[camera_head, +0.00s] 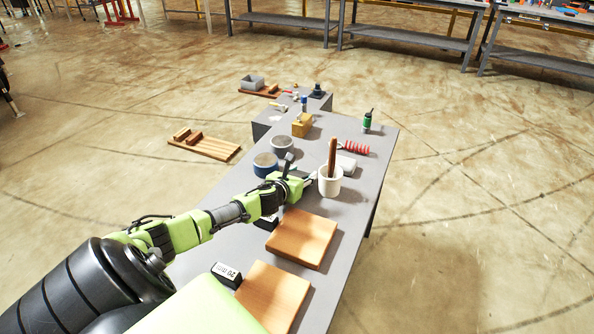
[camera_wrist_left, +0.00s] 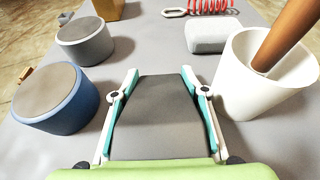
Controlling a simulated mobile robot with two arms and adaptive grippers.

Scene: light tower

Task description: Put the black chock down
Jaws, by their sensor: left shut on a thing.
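My left gripper (camera_head: 300,176) reaches in over the grey table, low among the items on it. In the left wrist view its two fingers (camera_wrist_left: 160,88) are closed on the sides of a dark grey, wedge-like block, the black chock (camera_wrist_left: 155,118). The chock's top face tapers away from the palm. Its underside is hidden, so I cannot tell whether it touches the table. In the head view the gripper mostly hides it. My right gripper is not in view.
A white cup (camera_head: 329,183) with a brown wooden stick stands close right of the gripper. A blue-sided tin (camera_head: 265,164) and a grey tin (camera_head: 282,145) stand to the left. Wooden boards (camera_head: 302,238) lie nearer; a white block (camera_head: 345,164) and red coil (camera_head: 356,148) lie beyond.

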